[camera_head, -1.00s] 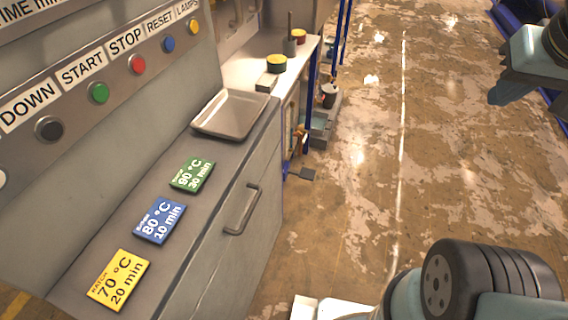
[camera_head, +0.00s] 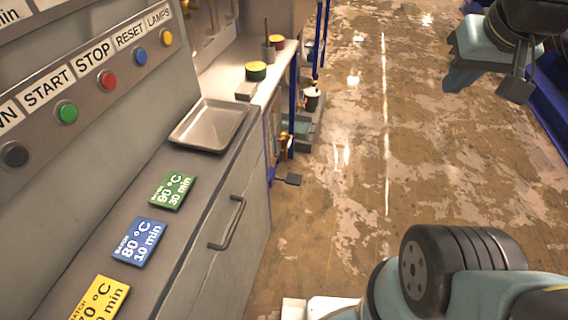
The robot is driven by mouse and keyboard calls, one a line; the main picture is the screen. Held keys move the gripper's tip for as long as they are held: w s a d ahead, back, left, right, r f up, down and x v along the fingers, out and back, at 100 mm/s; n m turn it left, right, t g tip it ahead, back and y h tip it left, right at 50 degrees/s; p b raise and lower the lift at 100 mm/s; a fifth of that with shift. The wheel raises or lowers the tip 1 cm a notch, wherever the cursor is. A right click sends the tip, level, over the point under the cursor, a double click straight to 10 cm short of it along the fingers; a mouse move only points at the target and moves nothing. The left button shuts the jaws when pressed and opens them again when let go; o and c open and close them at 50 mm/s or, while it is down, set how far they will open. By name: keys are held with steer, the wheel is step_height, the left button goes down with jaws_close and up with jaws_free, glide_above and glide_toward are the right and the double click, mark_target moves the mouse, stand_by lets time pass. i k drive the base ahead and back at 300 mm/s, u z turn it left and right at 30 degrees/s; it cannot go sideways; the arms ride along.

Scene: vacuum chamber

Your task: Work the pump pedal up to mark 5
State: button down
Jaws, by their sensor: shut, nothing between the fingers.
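A small dark flat plate that looks like the pump pedal (camera_head: 288,180) sits low beside the right end of the grey cabinet, close above the floor. A brass-coloured fitting (camera_head: 286,141) and a blue post stand just behind it. The mark scale for the pump cannot be made out. My gripper (camera_head: 516,90) is at the upper right, over the open floor, well to the right of the pedal and apart from it. It is shut and empty, and its upper part is cut off by the picture edge.
The grey cabinet (camera_head: 225,265) with a bar handle (camera_head: 229,222) fills the left. On it lie a metal tray (camera_head: 208,126) and yellow, blue and green cards. A cup (camera_head: 312,99) stands beyond the pedal. The worn floor (camera_head: 350,215) right of the pedal is clear.

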mark_target(291, 179)
steer(key=i, duration=0.9)
steer(key=z, duration=0.05)
